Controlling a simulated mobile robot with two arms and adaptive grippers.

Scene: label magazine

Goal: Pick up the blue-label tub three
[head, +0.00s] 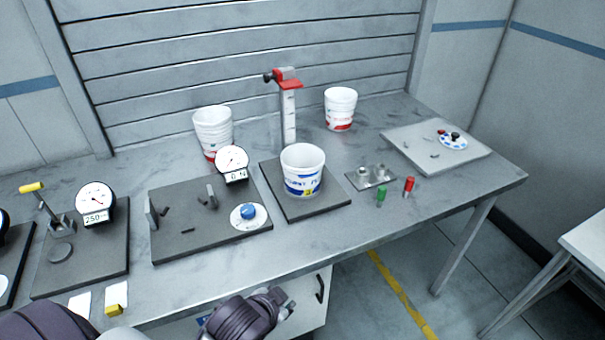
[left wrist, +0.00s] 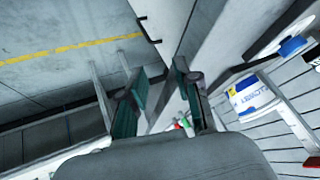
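A white tub (head: 303,160) with a blue label and a small yellow patch stands upright on a dark square plate near the middle of the bench. Any number on it is too small to read. The blue-label tub (left wrist: 254,97) also shows tilted at the right of the left wrist view. My left gripper (left wrist: 160,75) is open and empty there, with its two fingers apart and the tub off to their right, not between them. In the head view my dark arm parts show at the bottom edge, with no clear fingers. My right gripper is not seen.
Two red-label tubs (head: 212,128) (head: 340,108) stand behind. A red-topped post (head: 288,115) rises just behind the blue-label tub. A dial gauge (head: 232,160) is close on its left. Green and red small bottles (head: 381,196) (head: 408,187) stand to its right by a metal plate (head: 371,177).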

